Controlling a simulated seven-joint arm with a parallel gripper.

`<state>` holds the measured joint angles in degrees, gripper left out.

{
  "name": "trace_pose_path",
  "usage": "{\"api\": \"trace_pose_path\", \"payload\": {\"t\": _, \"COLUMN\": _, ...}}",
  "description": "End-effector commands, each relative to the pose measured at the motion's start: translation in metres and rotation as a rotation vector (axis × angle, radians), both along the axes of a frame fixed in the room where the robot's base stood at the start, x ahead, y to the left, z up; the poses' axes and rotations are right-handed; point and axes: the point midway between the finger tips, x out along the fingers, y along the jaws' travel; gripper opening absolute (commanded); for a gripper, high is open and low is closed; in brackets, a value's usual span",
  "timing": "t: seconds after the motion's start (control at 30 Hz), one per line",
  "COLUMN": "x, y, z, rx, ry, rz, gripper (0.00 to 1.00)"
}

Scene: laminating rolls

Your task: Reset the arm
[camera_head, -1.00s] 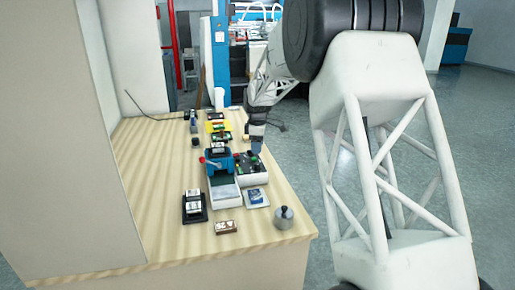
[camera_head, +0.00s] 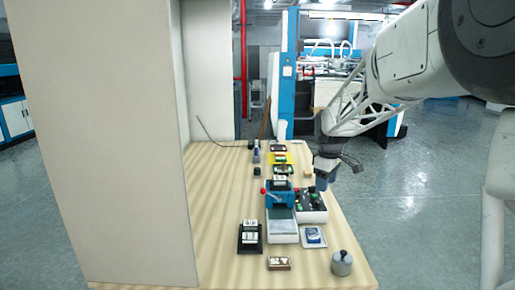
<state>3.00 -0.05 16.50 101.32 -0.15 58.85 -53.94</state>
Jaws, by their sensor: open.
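My gripper (camera_head: 326,185) hangs over the right edge of the wooden table (camera_head: 215,215), pointing down. It is open and I see nothing between its fingers, though it is small and dark here. It is beside and above a tray of dark items (camera_head: 311,207). My arm reaches in from the right side of the view.
A blue device with a red-knobbed lever (camera_head: 280,194) stands mid-table. A black holder (camera_head: 249,237), a small wooden block (camera_head: 279,263), a metal weight (camera_head: 342,263) and a blue-white card pad (camera_head: 313,237) lie near the front. A tall pale panel (camera_head: 110,140) borders the left.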

Motion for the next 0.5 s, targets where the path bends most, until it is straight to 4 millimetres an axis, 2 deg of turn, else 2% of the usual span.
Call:
{"api": "trace_pose_path", "payload": {"t": 0.03, "x": -0.015, "y": 0.002, "z": 0.006, "rx": 0.001, "ry": -0.007, "rz": -0.024, "gripper": 0.54}}
{"api": "trace_pose_path", "payload": {"t": 0.2, "x": -0.06, "y": 0.007, "z": 0.022, "rx": 0.007, "ry": -0.026, "rz": -0.12, "gripper": 0.54}}
{"api": "trace_pose_path", "payload": {"t": 0.5, "x": -0.141, "y": 0.015, "z": 0.038, "rx": 0.021, "ry": -0.058, "rz": -0.287, "gripper": 0.54}}
